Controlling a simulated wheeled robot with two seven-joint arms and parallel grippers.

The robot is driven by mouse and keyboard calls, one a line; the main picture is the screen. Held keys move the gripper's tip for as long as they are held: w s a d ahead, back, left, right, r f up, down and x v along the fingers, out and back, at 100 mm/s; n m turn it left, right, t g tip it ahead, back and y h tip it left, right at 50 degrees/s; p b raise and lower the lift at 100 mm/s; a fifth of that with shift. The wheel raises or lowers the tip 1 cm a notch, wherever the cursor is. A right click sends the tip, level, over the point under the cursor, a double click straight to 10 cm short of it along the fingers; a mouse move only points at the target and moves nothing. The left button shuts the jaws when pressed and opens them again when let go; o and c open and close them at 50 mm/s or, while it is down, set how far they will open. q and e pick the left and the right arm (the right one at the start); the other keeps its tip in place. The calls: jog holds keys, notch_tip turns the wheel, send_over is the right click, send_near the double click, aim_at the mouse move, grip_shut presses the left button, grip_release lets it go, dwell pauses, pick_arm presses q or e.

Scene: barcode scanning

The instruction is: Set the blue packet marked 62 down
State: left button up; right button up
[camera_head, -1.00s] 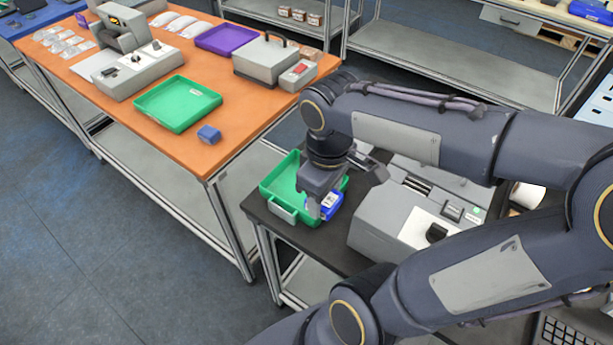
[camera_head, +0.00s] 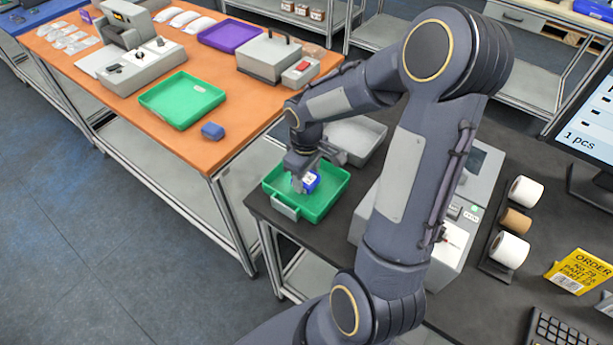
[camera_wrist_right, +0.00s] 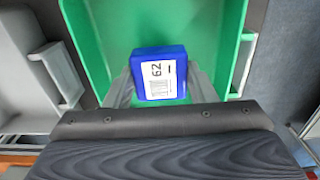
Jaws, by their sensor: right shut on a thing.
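The blue packet marked 62 (camera_wrist_right: 158,74) is between the fingers of my right gripper (camera_wrist_right: 160,88), its white label facing the wrist camera. In the head view my right gripper (camera_head: 304,184) is over the green tray (camera_head: 326,204) on the dark table, with the blue packet (camera_head: 311,182) in its jaws. The packet shows against the inside of the green tray (camera_wrist_right: 236,70) in the wrist view. I cannot tell whether it touches the tray floor. My left gripper is not in view.
A grey tray (camera_head: 362,142) stands behind the green one. A grey machine (camera_head: 452,240), label rolls (camera_head: 510,248), a yellow order card (camera_head: 580,270) and a monitor are to the right.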

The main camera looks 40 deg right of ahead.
aim_at(306, 177)
jog(key=shift+f, duration=0.6)
jog(key=shift+f, duration=0.25)
jog(key=o, duration=1.1)
jog(key=shift+r, duration=0.1)
jog(key=shift+c, duration=0.2)
notch_tip(306, 177, up, 12)
jog(key=s+a+r+m+t+y, duration=0.3)
jog(key=s+a+m+t, duration=0.2)
jog(key=s+a, duration=0.6)
jog(key=s, duration=0.3)
jog(key=shift+s+a+t+y, duration=0.3)
jog(key=shift+s+y, duration=0.1)
